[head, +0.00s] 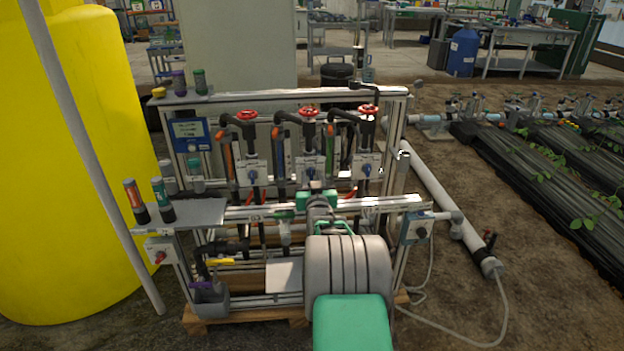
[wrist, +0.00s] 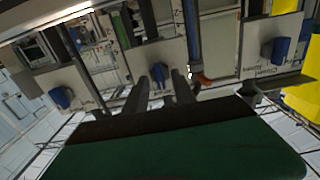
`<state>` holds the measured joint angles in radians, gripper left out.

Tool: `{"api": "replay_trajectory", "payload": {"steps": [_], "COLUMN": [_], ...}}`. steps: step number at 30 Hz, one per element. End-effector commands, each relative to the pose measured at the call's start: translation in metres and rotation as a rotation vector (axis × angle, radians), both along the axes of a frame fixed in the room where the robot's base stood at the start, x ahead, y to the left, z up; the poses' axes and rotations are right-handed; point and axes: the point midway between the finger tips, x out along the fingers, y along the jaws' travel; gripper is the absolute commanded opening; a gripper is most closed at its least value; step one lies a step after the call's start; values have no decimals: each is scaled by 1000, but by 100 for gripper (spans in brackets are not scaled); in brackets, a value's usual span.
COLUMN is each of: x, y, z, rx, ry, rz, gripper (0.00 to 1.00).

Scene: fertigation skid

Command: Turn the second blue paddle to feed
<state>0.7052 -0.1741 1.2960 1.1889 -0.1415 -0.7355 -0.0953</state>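Three white plates on the skid each carry a blue paddle: left (head: 253,174), middle (head: 311,173) and right (head: 367,170). The wrist view is turned over, with the second, middle paddle (wrist: 160,72) at centre and the others at its left (wrist: 62,97) and right (wrist: 277,50). My gripper (wrist: 161,82) is open, its two dark fingers apart, with the middle paddle showing between and just beyond the tips. I cannot tell whether they touch it. In the head view, my arm hides part of the area below the middle plate.
Red handwheels (head: 309,114) and dark pipes stand above the plates. A horizontal rail (head: 262,211) crosses in front, below them. A shelf (head: 196,213) with bottles is at the left, beside a yellow tank (head: 60,150).

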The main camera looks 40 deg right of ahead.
Motion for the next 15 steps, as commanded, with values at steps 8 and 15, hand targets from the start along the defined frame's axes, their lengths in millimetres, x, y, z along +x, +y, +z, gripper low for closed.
{"api": "replay_trajectory", "payload": {"steps": [8, 15], "x": [0, 0], "y": [0, 0], "z": [0, 0], "rx": [0, 0], "ry": [0, 0], "rz": [0, 0], "gripper": [8, 0]}}
